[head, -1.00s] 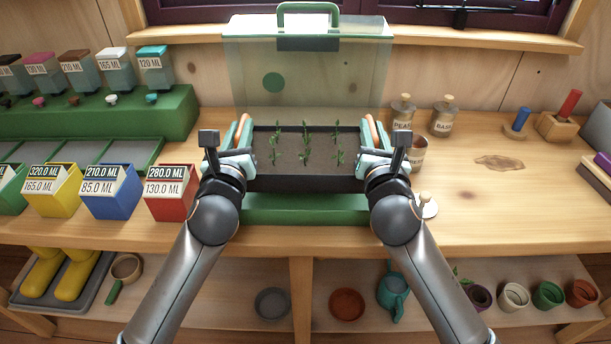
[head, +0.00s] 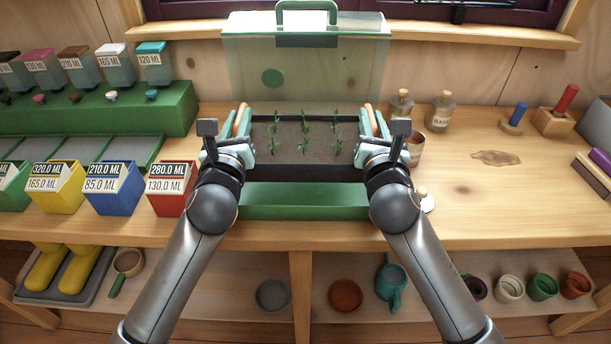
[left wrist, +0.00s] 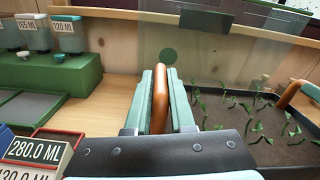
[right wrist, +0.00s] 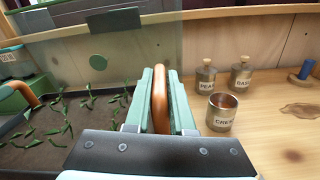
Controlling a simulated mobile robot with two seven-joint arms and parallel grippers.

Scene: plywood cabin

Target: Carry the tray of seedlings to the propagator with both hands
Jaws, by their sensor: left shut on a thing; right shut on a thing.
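The seedling tray (head: 305,172) is dark and holds several small green seedlings in brown soil. It is held level over the green propagator base (head: 306,202), whose front part shows in front of it. The propagator's clear lid (head: 345,65) stands upright behind, with a green handle. My left gripper (head: 240,125) is shut on the tray's left copper handle (left wrist: 161,95). My right gripper (head: 372,125) is shut on the right copper handle (right wrist: 160,95). Whether the tray's underside touches the base is hidden.
Red, blue and yellow boxes (head: 115,190) stand left of the propagator, with a green dispenser rack (head: 150,115) behind. A labelled metal cup (right wrist: 222,112) and two corked jars (head: 443,110) stand close to my right gripper.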

